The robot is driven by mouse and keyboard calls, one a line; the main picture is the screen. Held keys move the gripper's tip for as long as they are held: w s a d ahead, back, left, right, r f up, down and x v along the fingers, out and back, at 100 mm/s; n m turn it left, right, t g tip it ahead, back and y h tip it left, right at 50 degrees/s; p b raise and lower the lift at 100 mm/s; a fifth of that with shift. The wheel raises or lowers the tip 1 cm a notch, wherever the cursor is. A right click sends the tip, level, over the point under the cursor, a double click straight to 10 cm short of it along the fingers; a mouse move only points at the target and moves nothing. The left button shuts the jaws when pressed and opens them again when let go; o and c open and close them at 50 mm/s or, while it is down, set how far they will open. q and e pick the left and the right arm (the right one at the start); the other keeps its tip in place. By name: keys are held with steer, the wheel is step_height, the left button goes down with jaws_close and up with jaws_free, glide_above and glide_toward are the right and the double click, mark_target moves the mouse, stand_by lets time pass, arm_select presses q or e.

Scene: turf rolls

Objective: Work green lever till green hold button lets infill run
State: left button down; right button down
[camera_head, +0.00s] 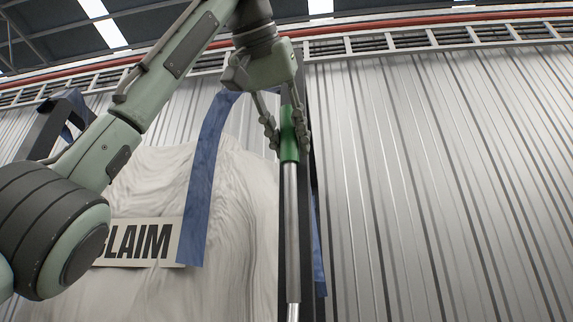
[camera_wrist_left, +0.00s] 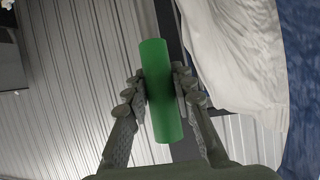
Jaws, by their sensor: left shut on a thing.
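The green lever grip (camera_head: 289,140) sits at the top of an upright metal rod (camera_head: 292,235) in the head view. My left gripper (camera_head: 286,133) comes down from above and is shut on the green grip, one finger on each side. In the left wrist view the same green grip (camera_wrist_left: 160,92) stands between the two fingers of my gripper (camera_wrist_left: 160,88), slightly tilted. The rod's lower end runs down to the bottom of the head view. I see no green hold button in either view. My right gripper is not in view.
A large pale bag (camera_head: 240,185) with blue straps (camera_head: 206,170) hangs left of the lever, with a sign (camera_head: 150,241) reading partly "LAIM". A dark post (camera_head: 307,200) stands just behind the rod. A corrugated metal wall (camera_head: 450,180) fills the right side.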

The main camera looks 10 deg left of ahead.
arm_select(q)
steer(key=shift+w+r, duration=0.25)
steer(key=shift+w, duration=0.2)
steer(key=c, duration=1.3)
jaws_free()
steer(key=shift+c, duration=0.2)
steer(key=shift+o, duration=0.4)
steer(key=shift+f, duration=0.1)
steer(key=v, duration=1.2)
steer(key=shift+w, duration=0.1)
